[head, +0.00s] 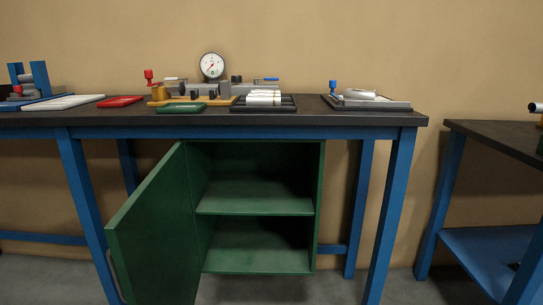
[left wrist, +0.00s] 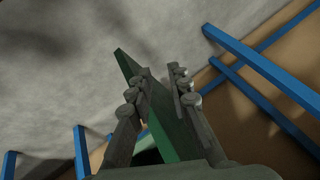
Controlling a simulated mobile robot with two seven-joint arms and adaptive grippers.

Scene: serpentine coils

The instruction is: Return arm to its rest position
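In the left wrist view, the two grey fingers of my left gripper (left wrist: 160,88) stand apart, with a gap between them. A green panel, which looks like the cabinet door (left wrist: 127,64), shows beyond and between the fingers. I cannot tell whether a finger touches it. In the head view, the green cabinet door (head: 155,235) stands swung open to the left, with a handle at its lower left. The green cabinet (head: 255,261) under the bench has one shelf (head: 255,196), and its visible inside is empty. Neither gripper shows in the head view.
The dark bench top (head: 350,118) carries a gauge (head: 212,66), a red tray (head: 120,101), a green tray (head: 181,108) and a grey tray (head: 370,104). Blue bench legs (head: 392,210) flank the cabinet. A second bench (head: 500,140) stands at right. Some floor between the benches is clear.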

